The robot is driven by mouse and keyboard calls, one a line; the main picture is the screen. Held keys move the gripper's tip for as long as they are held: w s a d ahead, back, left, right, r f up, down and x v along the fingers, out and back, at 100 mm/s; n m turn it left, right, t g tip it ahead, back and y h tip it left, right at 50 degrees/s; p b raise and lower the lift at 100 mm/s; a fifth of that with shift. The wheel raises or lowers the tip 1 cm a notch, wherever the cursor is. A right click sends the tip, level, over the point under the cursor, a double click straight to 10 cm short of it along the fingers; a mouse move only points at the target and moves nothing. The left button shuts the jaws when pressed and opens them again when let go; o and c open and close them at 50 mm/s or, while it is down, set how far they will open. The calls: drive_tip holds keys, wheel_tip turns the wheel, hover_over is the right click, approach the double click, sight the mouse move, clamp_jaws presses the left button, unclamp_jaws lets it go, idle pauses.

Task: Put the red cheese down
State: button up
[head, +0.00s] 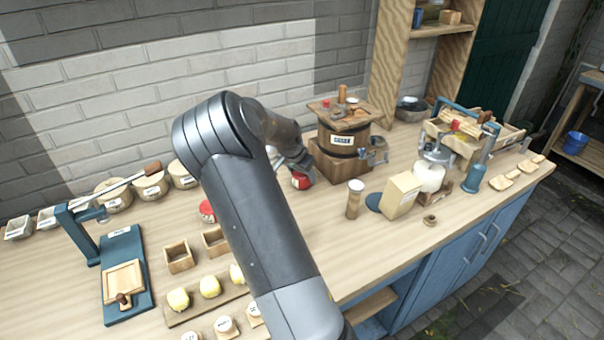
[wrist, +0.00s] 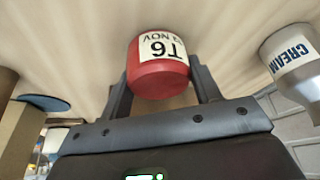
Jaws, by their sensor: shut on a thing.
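The red cheese (wrist: 158,80) is a short red cylinder with a white label reading "T6" and "NOV", upside down in the wrist view. My gripper (wrist: 161,88) is shut on it, one finger on each side. In the head view the red cheese (head: 301,181) shows at the end of my arm, left of the wooden churn box. My gripper (head: 298,166) is partly hidden there by my arm. The cheese is close over the worktop; I cannot tell whether it touches. Another red round piece (head: 207,211) is partly hidden behind my arm.
A wooden churn (head: 342,140) stands just right of my gripper. Small wooden trays (head: 179,256) and a blue press (head: 125,270) are on the left. A container labelled CREAM (wrist: 292,62) is beside the cheese.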

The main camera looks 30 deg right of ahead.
drive_tip(key=shift+f, duration=0.1)
drive_tip(key=o, duration=1.1)
drive_tip(key=v, duration=1.2)
drive_tip(key=s+a+r+n+t+y, duration=0.1)
drive_tip(key=s+a+r+n, duration=0.2)
drive_tip(key=s+a, duration=0.4)
drive_tip(key=s+a+r+n+t+y, duration=0.1)
drive_tip(key=s+a+r+n, duration=0.3)
drive_tip(key=s, duration=1.1)
drive_tip(key=s+a+r+n+t+y, duration=0.1)
drive_tip(key=s+a+n, duration=0.4)
drive_tip(key=s+a, duration=0.5)
drive_tip(key=shift+s+r+n+t+y, duration=0.15)
drive_tip(key=shift+s+r+y, duration=0.2)
drive_tip(key=shift+r, duration=0.3)
drive_tip(key=shift+s+r+n+t+y, duration=0.15)
drive_tip(key=shift+s+r, duration=0.3)
drive_tip(key=shift+r, duration=0.2)
